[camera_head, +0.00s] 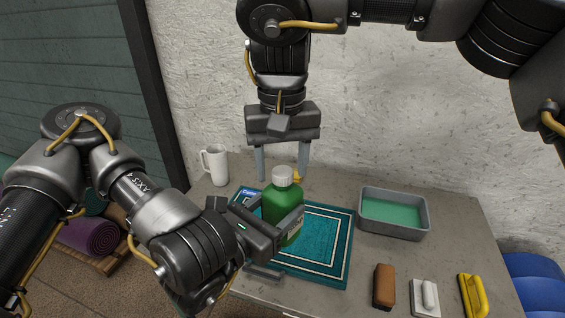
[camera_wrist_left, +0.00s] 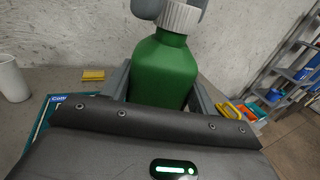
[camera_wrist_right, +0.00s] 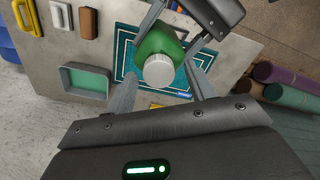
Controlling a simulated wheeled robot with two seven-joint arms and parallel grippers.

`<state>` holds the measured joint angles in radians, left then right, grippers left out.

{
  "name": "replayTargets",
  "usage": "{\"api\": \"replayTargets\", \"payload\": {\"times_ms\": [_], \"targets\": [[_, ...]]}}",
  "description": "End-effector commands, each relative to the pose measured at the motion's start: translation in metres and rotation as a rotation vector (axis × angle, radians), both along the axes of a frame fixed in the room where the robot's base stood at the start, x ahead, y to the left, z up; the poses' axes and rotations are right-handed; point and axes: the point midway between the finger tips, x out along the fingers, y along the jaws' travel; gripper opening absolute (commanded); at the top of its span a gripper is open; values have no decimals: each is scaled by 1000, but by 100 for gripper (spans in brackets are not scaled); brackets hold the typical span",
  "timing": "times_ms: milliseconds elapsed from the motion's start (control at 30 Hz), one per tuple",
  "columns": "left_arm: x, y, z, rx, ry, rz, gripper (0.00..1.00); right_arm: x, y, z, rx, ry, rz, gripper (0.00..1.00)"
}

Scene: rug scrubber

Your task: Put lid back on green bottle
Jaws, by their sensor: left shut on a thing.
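The green bottle (camera_head: 281,204) stands upright over the teal rug, and my left gripper (camera_head: 279,215) is shut on its body from the side. The white ribbed lid (camera_head: 283,174) sits on top of the bottle's neck; I cannot tell whether it is screwed tight. The lid also shows from above in the right wrist view (camera_wrist_right: 159,71). My right gripper (camera_head: 281,178) points down from above, its fingers apart on either side of the lid, with visible gaps. In the left wrist view, the lid (camera_wrist_left: 180,17) is partly covered by grey fingertips.
The teal rug (camera_head: 325,240) lies on the grey table. A white mug (camera_head: 215,164) stands at the back left, and a grey tub of green liquid (camera_head: 393,226) at the right. A brown brush (camera_head: 383,286), a white-handled tool (camera_head: 426,297) and a yellow brush (camera_head: 473,296) lie at front right.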

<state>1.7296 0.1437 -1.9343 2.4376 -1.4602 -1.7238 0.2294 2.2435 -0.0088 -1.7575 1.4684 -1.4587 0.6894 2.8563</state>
Motion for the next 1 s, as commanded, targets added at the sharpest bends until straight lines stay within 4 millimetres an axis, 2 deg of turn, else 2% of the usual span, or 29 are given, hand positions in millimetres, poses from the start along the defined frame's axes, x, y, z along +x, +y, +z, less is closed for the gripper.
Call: {"api": "replayTargets", "payload": {"times_ms": [233,500,600,867,1000], "targets": [[1,0,1,-3,-2,2,0,0,0,4,-1,1,0,55],[1,0,1,-3,-2,2,0,0,0,37,-3,-1,-1,55],[1,0,1,-3,-2,2,0,0,0,43,-3,0,0,55],[1,0,1,-3,-2,2,0,0,0,45,-2,2,1,55],[1,0,1,-3,-2,2,0,-1,0,49,-3,-8,2,51]]}}
